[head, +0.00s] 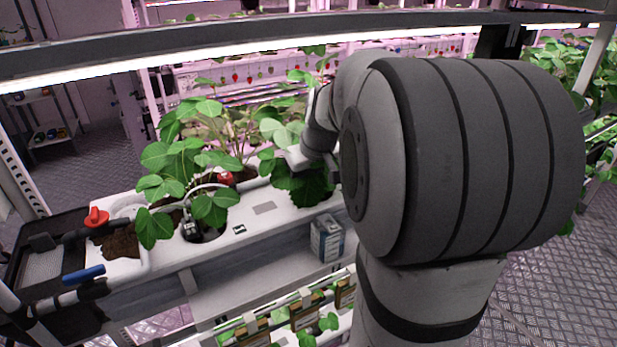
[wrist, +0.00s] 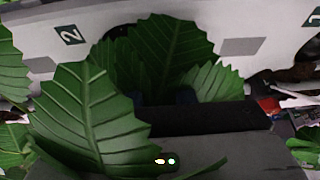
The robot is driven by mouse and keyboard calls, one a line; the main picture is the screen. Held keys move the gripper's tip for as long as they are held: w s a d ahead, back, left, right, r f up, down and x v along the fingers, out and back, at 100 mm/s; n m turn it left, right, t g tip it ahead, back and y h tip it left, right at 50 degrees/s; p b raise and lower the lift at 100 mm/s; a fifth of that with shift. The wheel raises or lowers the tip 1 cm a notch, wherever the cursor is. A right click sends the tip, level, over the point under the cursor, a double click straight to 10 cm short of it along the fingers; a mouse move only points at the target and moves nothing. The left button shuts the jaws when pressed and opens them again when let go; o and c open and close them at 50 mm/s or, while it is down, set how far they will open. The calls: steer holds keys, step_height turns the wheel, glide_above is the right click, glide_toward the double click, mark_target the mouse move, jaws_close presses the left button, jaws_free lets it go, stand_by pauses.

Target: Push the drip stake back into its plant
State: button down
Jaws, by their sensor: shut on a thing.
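My gripper (wrist: 168,98) is mostly hidden by strawberry leaves (wrist: 85,115) in the wrist view. Only its dark body and the dark finger tops show, and the fingers are shut on the drip stake, which the leaves hide. In the head view my wrist reaches down over the white trough, into the right-hand plant (head: 300,180). I cannot tell how the stake stands to that plant's pot hole. A second plant (head: 187,165) grows to the left, with a black dripper piece (head: 190,229) and a pale tube by its hole.
A lamp bar (head: 250,48) crosses above. A small box (head: 327,238) stands below.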

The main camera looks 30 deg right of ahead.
steer(key=c, duration=1.1)
jaws_free()
steer(key=shift+c, duration=0.2)
steer(key=shift+o, duration=0.4)
steer(key=o, duration=0.3)
steer(key=shift+r+p, duration=2.15)
steer(key=shift+r, duration=0.85)
